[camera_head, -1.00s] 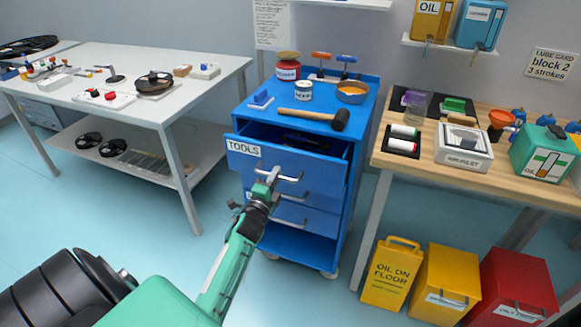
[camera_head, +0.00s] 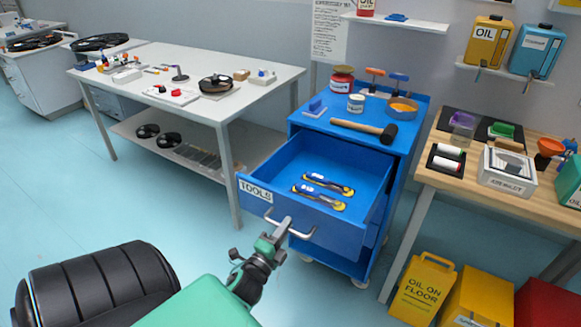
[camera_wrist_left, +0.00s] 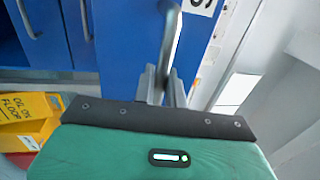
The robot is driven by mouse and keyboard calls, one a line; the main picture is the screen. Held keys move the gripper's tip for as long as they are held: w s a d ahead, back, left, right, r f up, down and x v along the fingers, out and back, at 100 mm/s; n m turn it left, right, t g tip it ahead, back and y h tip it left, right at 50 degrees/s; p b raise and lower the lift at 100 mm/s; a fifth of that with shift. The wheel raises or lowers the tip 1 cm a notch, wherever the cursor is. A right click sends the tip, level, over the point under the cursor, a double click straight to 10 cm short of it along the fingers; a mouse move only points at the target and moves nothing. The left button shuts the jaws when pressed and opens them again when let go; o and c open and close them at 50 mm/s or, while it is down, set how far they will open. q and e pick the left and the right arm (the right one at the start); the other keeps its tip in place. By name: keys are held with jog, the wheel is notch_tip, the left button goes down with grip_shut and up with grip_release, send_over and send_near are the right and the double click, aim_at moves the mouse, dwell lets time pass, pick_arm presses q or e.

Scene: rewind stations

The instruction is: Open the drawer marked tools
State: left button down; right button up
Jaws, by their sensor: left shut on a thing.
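The blue drawer marked TOOLS (camera_head: 305,222) is pulled well out of the blue cabinet (camera_head: 372,170) in the head view. Two tools (camera_head: 322,191) with yellow parts lie on its floor. In the left wrist view the gripper fingers (camera_wrist_left: 162,84) close around the handle bar (camera_wrist_left: 169,38), against the blue drawer front. My right gripper is not in view.
A mallet (camera_head: 365,129), cans and a bowl stand on the cabinet top. A white table (camera_head: 190,110) with reels is at left. A wooden bench (camera_head: 470,186) is at right, with a yellow OIL ON FLOOR container (camera_head: 424,290) below. The floor left of the drawer is clear.

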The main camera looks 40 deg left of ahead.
pick_arm(q)
jog(key=shift+s+d, duration=0.15)
jog(key=shift+s, duration=0.55)
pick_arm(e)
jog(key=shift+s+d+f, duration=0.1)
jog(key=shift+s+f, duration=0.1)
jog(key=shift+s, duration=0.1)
pick_arm(q)
jog(key=c, duration=1.5)
grip_release()
jog(key=shift+c, duration=0.2)
